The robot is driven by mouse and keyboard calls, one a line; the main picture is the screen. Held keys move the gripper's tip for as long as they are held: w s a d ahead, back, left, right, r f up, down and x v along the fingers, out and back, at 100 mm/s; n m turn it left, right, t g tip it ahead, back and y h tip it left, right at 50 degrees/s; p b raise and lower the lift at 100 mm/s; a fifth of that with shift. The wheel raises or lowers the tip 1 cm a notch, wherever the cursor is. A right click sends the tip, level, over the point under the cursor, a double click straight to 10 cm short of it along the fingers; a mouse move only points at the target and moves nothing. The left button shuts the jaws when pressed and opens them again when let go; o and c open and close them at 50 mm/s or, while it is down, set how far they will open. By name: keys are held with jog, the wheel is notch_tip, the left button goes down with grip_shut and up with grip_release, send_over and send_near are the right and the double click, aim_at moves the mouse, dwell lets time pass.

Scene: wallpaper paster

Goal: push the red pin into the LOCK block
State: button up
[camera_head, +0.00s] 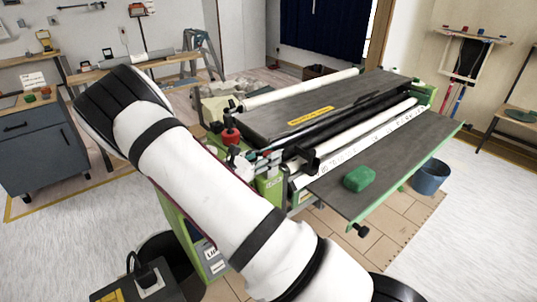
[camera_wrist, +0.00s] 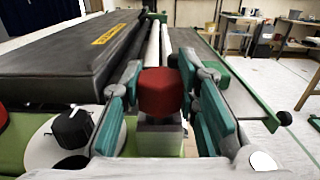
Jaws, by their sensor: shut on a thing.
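The red pin (camera_wrist: 162,92) shows as a faceted red head in the middle of the wrist view. It stands upright over a grey metal block (camera_wrist: 159,138), which seems to be the LOCK block; no lettering on it is readable. My gripper (camera_wrist: 160,76) has its teal-padded fingers on either side of the red head, shut on it. How deep the pin sits in the block cannot be told. In the head view my gripper (camera_head: 266,156) is at the near left end of the machine, where the pin and block are not clearly distinguishable.
The pasting machine (camera_head: 310,112) has a dark top and white rollers. A black knob (camera_wrist: 72,128) on a white dial is left of my fingers. A green sponge (camera_head: 359,178) lies on the side shelf (camera_head: 400,163). A blue bucket (camera_head: 431,176) stands on the floor.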

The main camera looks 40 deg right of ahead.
jog(key=shift+f, duration=0.6)
jog(key=o, duration=1.2)
jog(key=a, duration=1.2)
jog(key=shift+s, duration=0.2)
jog(key=s+r+m+g+y, duration=0.4)
jog(key=s+r+m+y, duration=0.65)
jog(key=s, duration=0.45)
jog(key=s+a+r+m+t+y, duration=0.2)
jog(key=s+a+r, duration=0.1)
jog(key=s, duration=0.1)
jog(key=s+a+r+m+t+y, duration=0.3)
jog(key=s, duration=0.2)
jog(key=s+a+r+m+t+y, duration=0.2)
jog(key=s+a+r+m, duration=0.1)
jog(key=s, duration=0.1)
jog(key=shift+s+a+r+t+y, duration=0.25)
jog(key=shift+s+a+r+t, duration=0.05)
